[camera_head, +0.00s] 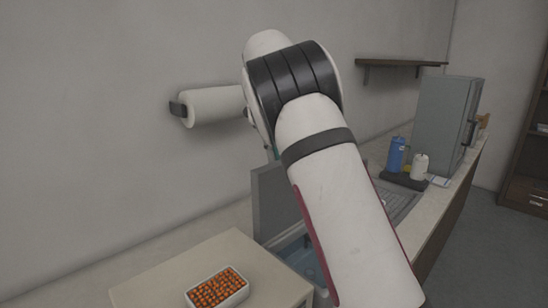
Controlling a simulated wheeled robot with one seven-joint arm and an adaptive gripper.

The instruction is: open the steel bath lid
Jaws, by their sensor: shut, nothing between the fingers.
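The steel bath (297,249) is partly in view at lower centre, beside the pale table. Its blue inside shows, so it is at least partly uncovered. A flat grey panel, which looks like the bath lid (272,202), stands roughly upright at the back of the bath. My white arm with its black joint crosses in front and hides the right part of the panel and much of the bath. My gripper is not visible; the arm hides that area. A small dark shape inside the bath is too unclear to name.
A tray of orange pieces (217,288) lies on the pale table (165,285). A paper roll (213,105) hangs on the wall. On the counter to the right are a blue bottle (396,155), a white bottle (419,167) and a grey cabinet (442,122). A shelf (400,63) is above.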

